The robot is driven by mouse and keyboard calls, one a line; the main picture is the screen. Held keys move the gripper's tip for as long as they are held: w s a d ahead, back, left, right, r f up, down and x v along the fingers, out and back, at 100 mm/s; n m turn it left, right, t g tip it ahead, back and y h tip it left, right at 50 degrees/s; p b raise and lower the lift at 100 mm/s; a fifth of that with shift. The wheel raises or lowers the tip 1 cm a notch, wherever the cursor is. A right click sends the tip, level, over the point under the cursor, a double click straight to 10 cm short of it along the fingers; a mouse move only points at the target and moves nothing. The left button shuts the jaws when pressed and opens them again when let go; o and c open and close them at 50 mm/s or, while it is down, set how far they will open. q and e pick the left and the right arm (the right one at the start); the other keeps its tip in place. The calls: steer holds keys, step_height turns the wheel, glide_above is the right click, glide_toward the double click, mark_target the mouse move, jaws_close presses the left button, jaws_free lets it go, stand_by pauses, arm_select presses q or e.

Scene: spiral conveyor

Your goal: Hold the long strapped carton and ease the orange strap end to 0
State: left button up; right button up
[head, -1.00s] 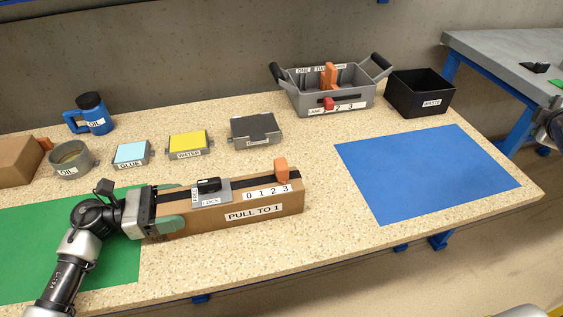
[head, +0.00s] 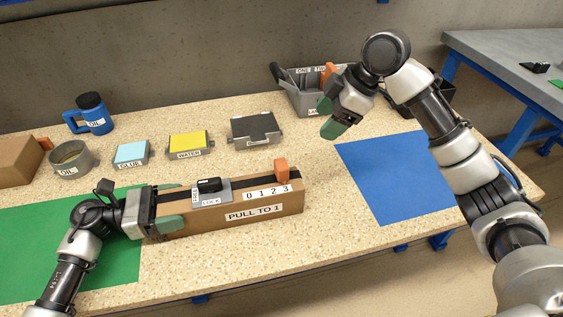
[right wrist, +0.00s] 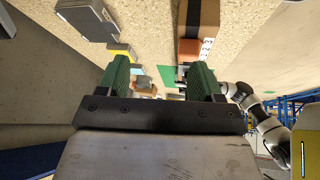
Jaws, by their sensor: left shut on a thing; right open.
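The long strapped carton (head: 270,203) lies on the speckled table in the head view, with a label reading PULL TO 1. A dark strap runs along its top, with a grey lock plate (head: 212,193) and a 0 1 2 3 scale. The orange strap end (head: 281,170) stands near the 3, at the carton's right end. My left gripper (head: 168,212) is shut on the carton's left end. My right gripper (head: 330,115) is open and empty, above the table, behind and right of the carton. In the right wrist view the carton (right wrist: 203,12) shows beyond the fingers.
A blue mat (head: 375,175) lies to the right of the carton. A grey tote (head: 300,98) and black waste bin stand behind, partly hidden by my right arm. A dark box (head: 256,131), yellow WATER box (head: 188,143), GLUE box (head: 131,153) and OIL cup (head: 72,158) line the back.

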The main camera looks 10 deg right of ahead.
steer(key=n+g, duration=0.2)
glide_toward(282, 163)
steer(key=r, duration=0.2)
steer(key=shift+h, duration=0.4)
steer(key=x, duration=1.2)
steer(key=shift+f, duration=0.1)
steer(key=shift+c, duration=0.3)
